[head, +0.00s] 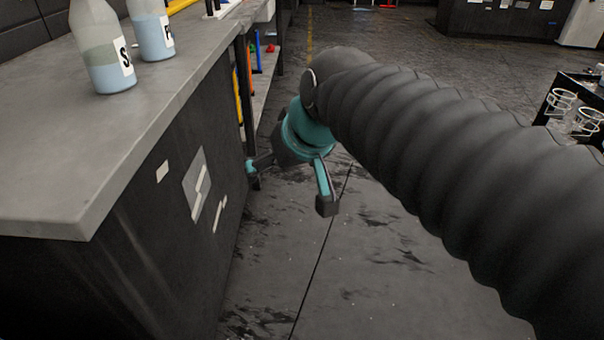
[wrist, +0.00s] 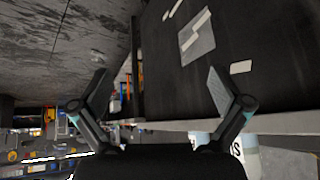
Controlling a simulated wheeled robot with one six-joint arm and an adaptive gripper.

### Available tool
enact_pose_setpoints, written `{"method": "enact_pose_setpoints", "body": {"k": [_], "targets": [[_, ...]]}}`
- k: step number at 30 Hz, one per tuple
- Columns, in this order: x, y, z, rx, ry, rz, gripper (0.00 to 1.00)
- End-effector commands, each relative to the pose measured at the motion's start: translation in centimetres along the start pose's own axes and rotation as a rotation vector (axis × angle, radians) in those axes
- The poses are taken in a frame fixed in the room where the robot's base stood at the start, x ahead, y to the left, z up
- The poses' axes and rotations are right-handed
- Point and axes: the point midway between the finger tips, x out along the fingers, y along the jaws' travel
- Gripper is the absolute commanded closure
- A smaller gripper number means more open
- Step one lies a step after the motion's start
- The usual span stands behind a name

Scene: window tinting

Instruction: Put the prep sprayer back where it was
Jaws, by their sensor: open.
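Two clear bottles with bluish liquid stand upright on the grey counter (head: 140,120) at the upper left of the head view. The nearer bottle (head: 100,56) has a label with an S. The farther bottle (head: 152,30) has a letter that looks like P or F; I cannot tell for sure which is the prep sprayer. Their tops are cut off. Parts of both show at the bottom of the wrist view, the S bottle (wrist: 249,160) at the right. My gripper (head: 290,190) is open and empty, beside the counter's dark side panel and below its top, apart from both bottles.
The counter's side panel (wrist: 190,90) carries pale papers and lies close to my fingers. Shelves with coloured items stand beyond the counter. A dark cart with wire holders (head: 562,103) is at the right. The floor (head: 370,270) between is clear.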

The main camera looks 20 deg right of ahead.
Motion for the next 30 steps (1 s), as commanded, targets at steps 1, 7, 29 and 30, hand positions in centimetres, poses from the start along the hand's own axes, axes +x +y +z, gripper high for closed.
{"method": "enact_pose_setpoints", "body": {"k": [1, 7, 29, 30], "targets": [[0.2, 0.5, 3.0, 0.019, -0.025, 0.028, 0.00], [1.1, 2.1, 11.1, 0.084, -0.100, 0.114, 0.00], [1.4, 3.1, 13.2, 0.102, -0.119, 0.139, 0.00], [1.4, 3.1, 13.2, 0.102, -0.119, 0.139, 0.00]]}}
